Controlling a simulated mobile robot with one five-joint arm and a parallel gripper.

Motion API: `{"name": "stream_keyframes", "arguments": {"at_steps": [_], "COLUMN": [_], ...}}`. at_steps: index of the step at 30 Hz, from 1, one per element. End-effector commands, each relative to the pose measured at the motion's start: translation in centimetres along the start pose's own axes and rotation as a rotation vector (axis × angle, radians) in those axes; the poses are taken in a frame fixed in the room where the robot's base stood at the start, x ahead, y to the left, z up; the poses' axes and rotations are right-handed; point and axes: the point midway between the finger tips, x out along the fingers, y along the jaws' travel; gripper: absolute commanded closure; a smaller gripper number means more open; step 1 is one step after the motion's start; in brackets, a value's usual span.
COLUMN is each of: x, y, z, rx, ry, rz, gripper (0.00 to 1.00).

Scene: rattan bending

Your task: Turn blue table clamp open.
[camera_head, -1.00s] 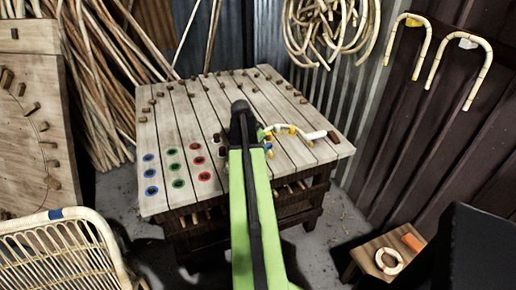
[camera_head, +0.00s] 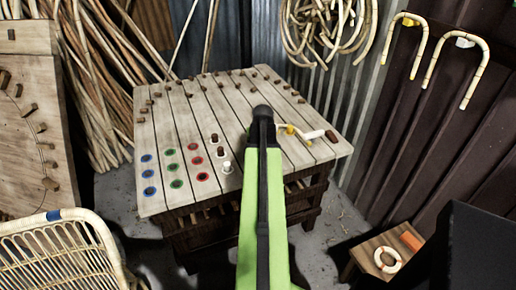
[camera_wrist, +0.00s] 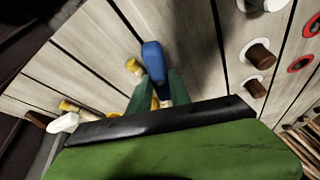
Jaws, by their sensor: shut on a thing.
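In the wrist view the blue table clamp (camera_wrist: 153,60) shows as a rounded blue lever above the slatted table. My gripper (camera_wrist: 157,88), with green fingers, is shut on it. The lower part of the clamp is hidden by the fingers and the black wrist bar. In the head view my green arm covers the clamp and the fingertips. A bent cane piece (camera_head: 304,136) lies on the table just right of my arm, with a yellow fitting (camera_head: 290,129) on it. Yellow fittings (camera_wrist: 68,106) also show in the wrist view, beside the clamp.
The slatted table (camera_head: 180,118) carries blue, green and red ringed holes at its front left and pegs (camera_head: 220,151) in white collars left of my arm. A rattan chair (camera_head: 60,250) stands front left. A small stool (camera_head: 372,262) stands front right.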

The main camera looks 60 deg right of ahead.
Motion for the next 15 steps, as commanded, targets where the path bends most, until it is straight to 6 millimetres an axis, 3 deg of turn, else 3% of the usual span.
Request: {"name": "stream_keyframes", "arguments": {"at_steps": [15], "x": [0.06], "y": [0.10], "z": [-0.34], "rx": [-0.261], "ry": [0.008], "rz": [-0.108], "gripper": [1.00]}}
